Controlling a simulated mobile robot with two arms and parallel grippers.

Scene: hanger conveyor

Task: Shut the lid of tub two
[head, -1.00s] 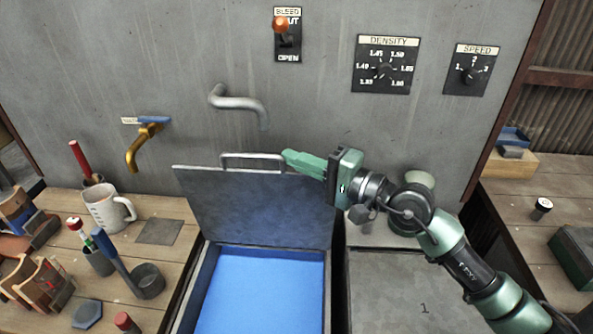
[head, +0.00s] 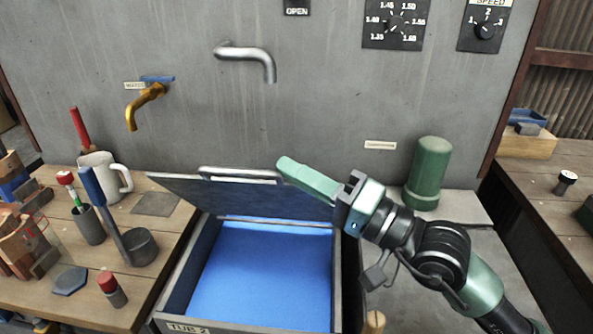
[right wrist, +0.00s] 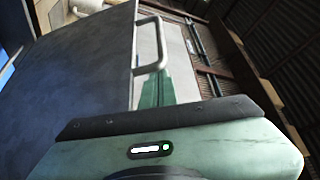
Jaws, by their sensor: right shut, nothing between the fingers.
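Tub two (head: 175,295), labelled "TUB 2", has a bright blue inside and stands between the left bench and a grey-topped unit. My right gripper (head: 283,165) is shut and empty at the lid's upper right, close to the handle's right end; contact is unclear. In the right wrist view the lid (right wrist: 85,70) fills the left, with the handle (right wrist: 150,20) beyond the green fingers. My left gripper is not in view.
A brass tap (head: 145,103) and a grey spout (head: 250,52) stick out from the wall behind. A green cylinder (head: 427,172) stands right of my gripper. The left bench holds a mug (head: 98,172), a dark cup (head: 139,247) and several tools.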

